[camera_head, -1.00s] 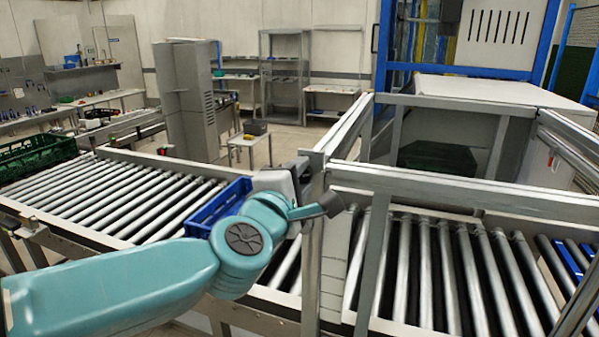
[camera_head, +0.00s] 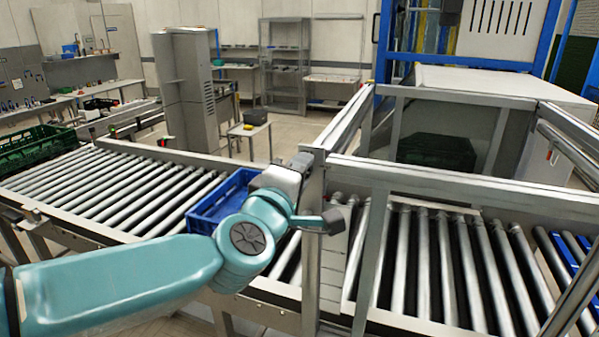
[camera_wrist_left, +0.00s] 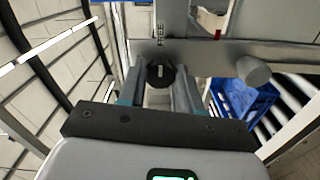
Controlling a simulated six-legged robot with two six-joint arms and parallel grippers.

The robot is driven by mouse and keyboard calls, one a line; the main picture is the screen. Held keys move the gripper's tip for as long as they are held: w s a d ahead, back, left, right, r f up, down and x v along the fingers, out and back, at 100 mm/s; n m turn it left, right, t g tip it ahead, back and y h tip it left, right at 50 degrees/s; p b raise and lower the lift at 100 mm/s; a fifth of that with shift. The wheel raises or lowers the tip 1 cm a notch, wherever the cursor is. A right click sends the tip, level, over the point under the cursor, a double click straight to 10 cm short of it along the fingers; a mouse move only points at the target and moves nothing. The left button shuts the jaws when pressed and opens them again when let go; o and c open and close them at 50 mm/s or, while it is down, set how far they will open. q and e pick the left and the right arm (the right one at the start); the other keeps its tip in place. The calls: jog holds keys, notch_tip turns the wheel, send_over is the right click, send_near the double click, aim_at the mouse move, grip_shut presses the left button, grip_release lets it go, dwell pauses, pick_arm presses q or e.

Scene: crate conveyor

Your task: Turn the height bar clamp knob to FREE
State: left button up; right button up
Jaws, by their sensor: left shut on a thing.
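The clamp knob (camera_wrist_left: 160,74) is a dark round knob with a short white mark, on a grey bar in the left wrist view. The word FREE (camera_wrist_left: 160,32) is printed sideways just above it. My left gripper (camera_wrist_left: 159,80) has one finger on each side of the knob and is shut on it. The exact direction of the white mark is hard to tell. In the head view my left gripper (camera_head: 298,165) is at the metal post by the conveyor, and the knob is hidden there. My right gripper is in neither view.
A blue crate (camera_head: 213,222) lies on the rollers (camera_head: 120,190) beside my left wrist. The metal frame rails (camera_head: 450,183) run to the right over more rollers. A grey cylinder (camera_wrist_left: 254,70) sticks out right of the knob. A dark green crate (camera_head: 436,151) stands behind the frame.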

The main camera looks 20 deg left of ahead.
pick_arm(q)
jog(key=o, duration=1)
jog(key=shift+o, duration=0.2)
jog(key=shift+s+d, duration=0.1)
jog(key=shift+s, duration=0.05)
jog(key=s, duration=1.6)
jog(key=shift+a, duration=0.35)
jog(key=shift+s, duration=0.1)
jog(key=shift+s, duration=0.1)
